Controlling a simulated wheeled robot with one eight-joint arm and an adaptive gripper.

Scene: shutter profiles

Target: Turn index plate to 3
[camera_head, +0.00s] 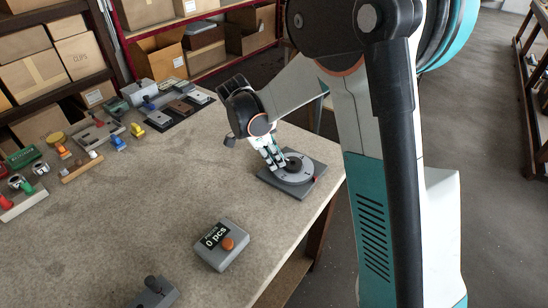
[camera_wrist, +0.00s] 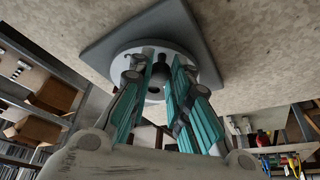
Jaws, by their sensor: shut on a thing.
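The index plate (camera_head: 290,171) is a round light-grey disc on a dark grey square base (camera_head: 311,188), near the table's right edge. A small red mark shows on the base's right side. The disc also shows in the wrist view (camera_wrist: 186,52), with a black knob (camera_wrist: 158,60) standing up from it. My gripper (camera_head: 276,166) reaches down over the disc's left part. In the wrist view its teal-padded fingers (camera_wrist: 159,75) are on both sides of the knob and shut on it. The numbers on the plate are too small or hidden to read.
A grey box with an orange button and a "0 pcs" display (camera_head: 222,243) stands at the table's front. A grey device with a black knob (camera_head: 154,292) lies at the bottom edge. Several fixtures and coloured parts line the back left. The table's middle (camera_head: 150,200) is clear.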

